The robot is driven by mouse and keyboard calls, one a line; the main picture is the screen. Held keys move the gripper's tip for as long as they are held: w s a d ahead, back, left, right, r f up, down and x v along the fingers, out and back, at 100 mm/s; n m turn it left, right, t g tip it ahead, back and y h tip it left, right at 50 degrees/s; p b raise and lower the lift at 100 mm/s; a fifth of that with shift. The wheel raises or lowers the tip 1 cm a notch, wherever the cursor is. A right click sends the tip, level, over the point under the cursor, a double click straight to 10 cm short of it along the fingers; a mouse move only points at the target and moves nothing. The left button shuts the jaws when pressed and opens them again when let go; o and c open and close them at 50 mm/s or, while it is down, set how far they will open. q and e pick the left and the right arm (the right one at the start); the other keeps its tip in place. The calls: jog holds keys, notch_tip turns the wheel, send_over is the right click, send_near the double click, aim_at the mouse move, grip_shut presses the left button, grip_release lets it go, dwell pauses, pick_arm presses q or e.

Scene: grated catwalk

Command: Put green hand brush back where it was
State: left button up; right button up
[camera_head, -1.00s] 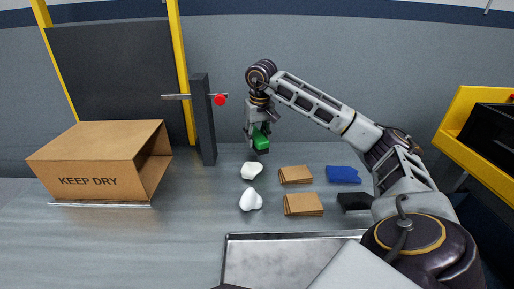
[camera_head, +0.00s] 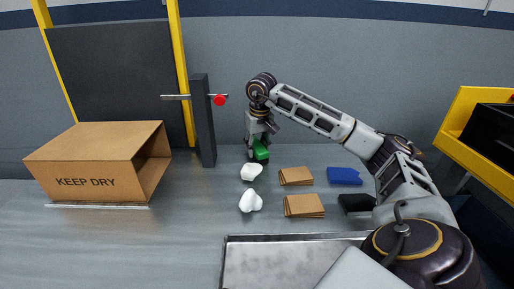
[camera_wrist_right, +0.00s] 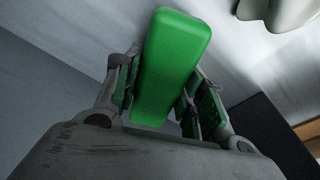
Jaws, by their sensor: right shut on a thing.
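The green hand brush (camera_head: 261,150) is in my right gripper (camera_head: 257,152), low over the back of the grey table, behind the upper white lump. In the right wrist view the brush (camera_wrist_right: 168,65) is a smooth green block lying between the two fingers of the right gripper (camera_wrist_right: 160,95), which are shut on it. The head view does not show clearly whether the brush touches the table. The fingers and wrist hide part of it. My left gripper is not in view.
Two white lumps (camera_head: 250,202), brown card stacks (camera_head: 304,206), a blue piece (camera_head: 344,176) and a black block (camera_head: 356,203) lie nearby. A metal tray (camera_head: 290,262) is in front. An open KEEP DRY box (camera_head: 85,181) and a dark post (camera_head: 204,125) stand left.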

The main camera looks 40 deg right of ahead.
jog(key=shift+f, duration=0.1)
jog(key=o, duration=1)
jog(key=shift+o, duration=0.2)
